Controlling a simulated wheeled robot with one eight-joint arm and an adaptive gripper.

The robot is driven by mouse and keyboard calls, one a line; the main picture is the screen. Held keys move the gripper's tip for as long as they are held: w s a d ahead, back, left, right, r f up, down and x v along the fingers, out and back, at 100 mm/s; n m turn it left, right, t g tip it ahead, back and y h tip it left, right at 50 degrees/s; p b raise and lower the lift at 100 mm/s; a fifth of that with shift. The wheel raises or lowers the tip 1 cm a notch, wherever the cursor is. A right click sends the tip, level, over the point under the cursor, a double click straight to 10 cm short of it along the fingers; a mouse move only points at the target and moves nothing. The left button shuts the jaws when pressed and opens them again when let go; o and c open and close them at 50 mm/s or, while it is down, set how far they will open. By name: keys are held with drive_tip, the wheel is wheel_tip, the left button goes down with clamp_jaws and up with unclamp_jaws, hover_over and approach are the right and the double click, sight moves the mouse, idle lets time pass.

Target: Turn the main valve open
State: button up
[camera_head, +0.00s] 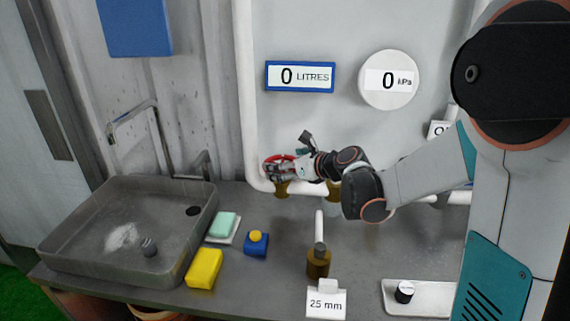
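The main valve appears to be the red handwheel (280,159) on a brass body (282,189) in the white pipe at the wall, left of centre. My gripper (279,171) is at the red wheel, reaching in from the right and overlapping its front. Its fingers are small and partly merge with the wheel, so I cannot tell whether they are closed on it. The blue-framed display (300,77) reads 0 LITRES. The round white gauge (389,80) reads 0 kPa.
A grey sink (130,230) with a tap (150,135) is at left. A green soap bar (222,225), yellow sponge (204,268) and blue box with a yellow button (256,243) lie beside it. A brass nozzle (318,262) stands behind the 25 mm sign (326,303). A knob panel (404,292) is at front right.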

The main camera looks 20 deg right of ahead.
drive_tip(key=n+g+y, duration=0.1)
drive_tip(key=n, duration=0.1)
drive_tip(key=n+g+y, duration=0.1)
drive_tip(key=g+y, duration=0.1)
drive_tip(key=n+g+y, duration=0.1)
drive_tip(key=n+y, duration=0.1)
drive_tip(key=shift+w+d+n+p, duration=0.3)
drive_tip(key=shift+d+p, duration=0.05)
drive_tip(key=shift+p, duration=0.05)
drive_tip(key=n+g, duration=0.2)
drive_tip(key=n+g+y+p, duration=0.1)
drive_tip(key=n+g, duration=0.1)
drive_tip(key=n+g+y, duration=0.1)
drive_tip(key=g, duration=0.1)
drive_tip(key=shift+w+d+n+g, duration=0.1)
drive_tip(key=shift+w+n+g, duration=0.2)
drive_tip(key=shift+n, duration=0.1)
drive_tip(key=shift+p, duration=0.3)
drive_tip(key=o, duration=0.7)
